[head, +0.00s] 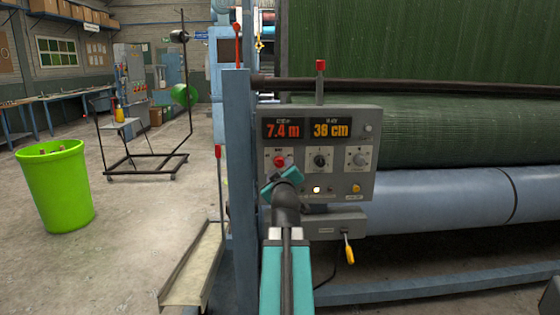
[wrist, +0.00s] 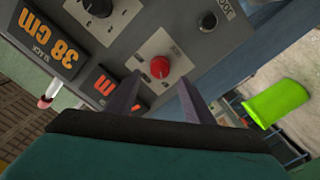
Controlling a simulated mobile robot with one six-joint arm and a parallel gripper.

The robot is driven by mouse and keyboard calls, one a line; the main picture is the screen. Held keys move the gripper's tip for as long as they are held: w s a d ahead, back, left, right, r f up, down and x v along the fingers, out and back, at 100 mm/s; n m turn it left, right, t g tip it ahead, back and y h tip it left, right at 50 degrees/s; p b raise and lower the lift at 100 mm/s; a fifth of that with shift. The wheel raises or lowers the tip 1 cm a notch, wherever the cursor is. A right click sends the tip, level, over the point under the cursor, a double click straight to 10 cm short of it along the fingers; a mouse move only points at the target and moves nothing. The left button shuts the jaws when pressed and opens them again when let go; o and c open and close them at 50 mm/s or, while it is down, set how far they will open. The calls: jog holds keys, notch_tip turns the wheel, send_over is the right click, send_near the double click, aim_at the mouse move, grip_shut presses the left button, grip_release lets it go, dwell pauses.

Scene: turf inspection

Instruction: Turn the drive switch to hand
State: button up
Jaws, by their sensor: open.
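A grey control panel (head: 350,190) stands upright before me, with a row of switches under two lit displays. A red knob (head: 279,161) on a white plate is at the left of the row; it also shows in the wrist view (wrist: 160,68). A black switch (head: 320,160) is in the middle, and a grey knob (head: 360,159) is at the right. Their labels are too small to read, so I cannot tell which is the drive switch. My gripper (wrist: 160,88) is open, its fingers either side of the red knob's line, apparently short of it. My arm hides the panel's lower left.
The displays read 7.4 m (head: 283,131) and 38 cm (wrist: 67,48). A blue post (head: 240,180) stands close at the panel's left. A red-tipped lever (head: 320,80) rises above it. A yellow-handled tool (head: 348,250) hangs below. A green bin (head: 57,190) stands on open floor at left.

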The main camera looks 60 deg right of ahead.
aim_at(279, 164)
jog(key=shift+x, duration=2.55)
jog(key=c, duration=1)
jog(key=shift+d, duration=0.45)
jog(key=shift+c, duration=0.2)
jog(key=shift+a+f, duration=0.1)
jog(key=shift+a, duration=0.2)
